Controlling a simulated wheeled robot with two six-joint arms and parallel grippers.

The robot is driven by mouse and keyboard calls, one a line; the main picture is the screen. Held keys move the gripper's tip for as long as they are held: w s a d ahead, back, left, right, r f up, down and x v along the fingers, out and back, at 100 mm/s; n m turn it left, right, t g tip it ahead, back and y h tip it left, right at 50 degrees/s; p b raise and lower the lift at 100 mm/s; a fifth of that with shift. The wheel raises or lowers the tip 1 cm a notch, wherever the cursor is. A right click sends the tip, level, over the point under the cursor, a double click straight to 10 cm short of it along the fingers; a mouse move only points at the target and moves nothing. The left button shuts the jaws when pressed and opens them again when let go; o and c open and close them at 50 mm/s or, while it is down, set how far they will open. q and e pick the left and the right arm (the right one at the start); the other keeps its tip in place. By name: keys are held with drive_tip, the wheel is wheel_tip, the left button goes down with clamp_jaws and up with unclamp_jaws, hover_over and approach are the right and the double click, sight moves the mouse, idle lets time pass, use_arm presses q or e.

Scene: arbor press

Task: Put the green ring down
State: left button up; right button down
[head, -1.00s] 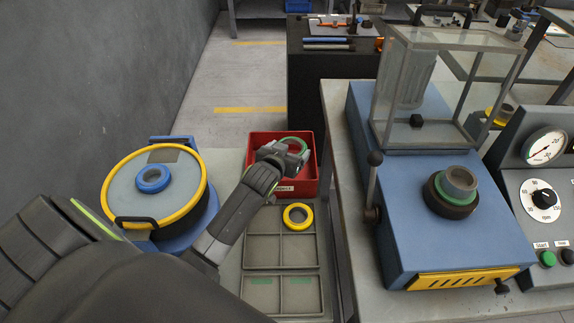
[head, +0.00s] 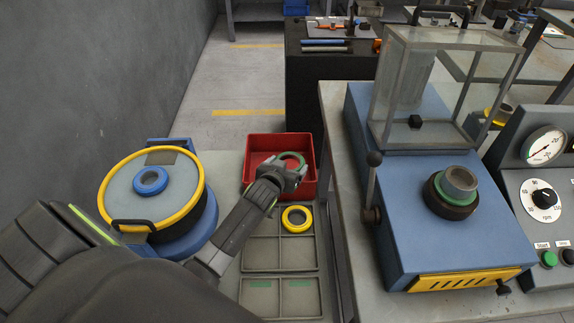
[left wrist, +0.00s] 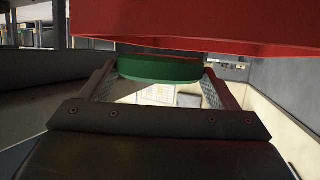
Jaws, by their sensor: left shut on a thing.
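My left gripper (head: 290,172) is shut on a green ring (head: 293,157). In the head view it is at the front right part of the red bin (head: 255,141). In the left wrist view the green ring (left wrist: 160,69) sits between the two fingers, with the red bin (left wrist: 200,22) close across the top of the picture. Whether the ring touches the bin I cannot tell. A grey compartment tray (head: 281,240) lies in front of the bin, with a yellow ring (head: 297,218) in its upper right compartment. My right gripper is not in view.
A round drum with a yellow rim (head: 196,205) and a blue ring (head: 150,181) on top stands left of the tray. A blue machine (head: 400,220) holding another green ring (head: 470,200) stands on the bench at right. The tray's front compartments have green marks.

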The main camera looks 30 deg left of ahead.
use_arm(q)
drive_tip(key=shift+f, duration=0.15)
drive_tip(key=o, duration=1)
drive_tip(key=shift+c, duration=0.2)
drive_tip(key=shift+r+p, duration=0.55)
drive_tip(key=shift+r, duration=0.35)
drive_tip(key=v, duration=1.1)
drive_tip(key=shift+s, duration=0.45)
